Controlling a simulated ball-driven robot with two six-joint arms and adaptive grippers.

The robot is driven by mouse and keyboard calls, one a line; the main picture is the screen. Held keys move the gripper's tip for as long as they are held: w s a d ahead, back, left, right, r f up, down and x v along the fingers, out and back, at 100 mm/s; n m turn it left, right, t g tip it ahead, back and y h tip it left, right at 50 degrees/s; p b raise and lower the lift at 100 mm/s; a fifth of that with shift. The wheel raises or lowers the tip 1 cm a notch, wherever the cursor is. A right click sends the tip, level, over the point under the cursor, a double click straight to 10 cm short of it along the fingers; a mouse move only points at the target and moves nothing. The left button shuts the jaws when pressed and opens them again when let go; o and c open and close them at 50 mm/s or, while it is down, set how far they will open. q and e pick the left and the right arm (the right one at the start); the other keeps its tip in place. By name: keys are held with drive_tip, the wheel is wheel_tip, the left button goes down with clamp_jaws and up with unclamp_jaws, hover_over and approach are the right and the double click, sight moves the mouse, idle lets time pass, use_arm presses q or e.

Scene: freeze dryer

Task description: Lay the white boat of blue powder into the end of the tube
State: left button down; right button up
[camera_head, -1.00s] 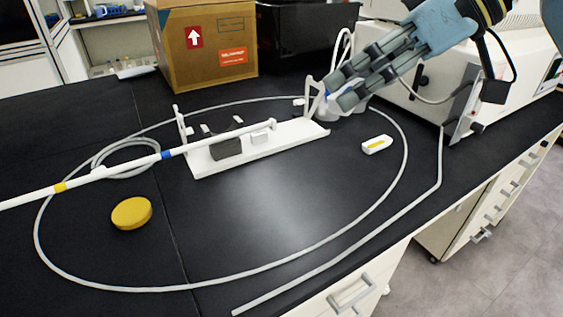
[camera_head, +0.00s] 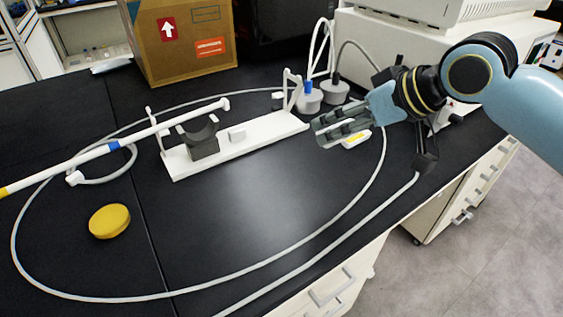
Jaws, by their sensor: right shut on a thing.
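The white tube (camera_head: 60,165) with blue and yellow bands comes in from the left edge. Its flared white end (camera_head: 224,103) is above the white stand (camera_head: 250,142) with the dark cradle (camera_head: 199,141). My right gripper (camera_head: 318,130) is right of the stand, pointing left. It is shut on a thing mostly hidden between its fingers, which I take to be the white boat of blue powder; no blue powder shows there. A white boat with yellow powder (camera_head: 356,140) lies on the bench, partly behind the gripper. My left gripper is out of view.
Grey stoppers (camera_head: 308,102) with hoses stand behind the stand. A yellow disc (camera_head: 109,221) lies at left. A pale hose (camera_head: 240,271) loops round the bench. A cardboard box (camera_head: 185,50) and a white machine (camera_head: 405,45) are behind.

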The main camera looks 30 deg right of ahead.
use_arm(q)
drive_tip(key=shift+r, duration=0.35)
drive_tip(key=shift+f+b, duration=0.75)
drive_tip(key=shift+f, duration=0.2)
use_arm(e)
drive_tip(key=x, duration=1.2)
drive_tip(key=shift+w+f, duration=0.1)
drive_tip(key=shift+f, duration=0.3)
drive_tip(key=shift+w+f, duration=0.1)
drive_tip(key=shift+f, duration=0.15)
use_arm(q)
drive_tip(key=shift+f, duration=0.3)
use_arm(e)
wheel_tip(320, 180, down, 4)
drive_tip(key=shift+r, duration=0.1)
drive_tip(key=o, duration=1)
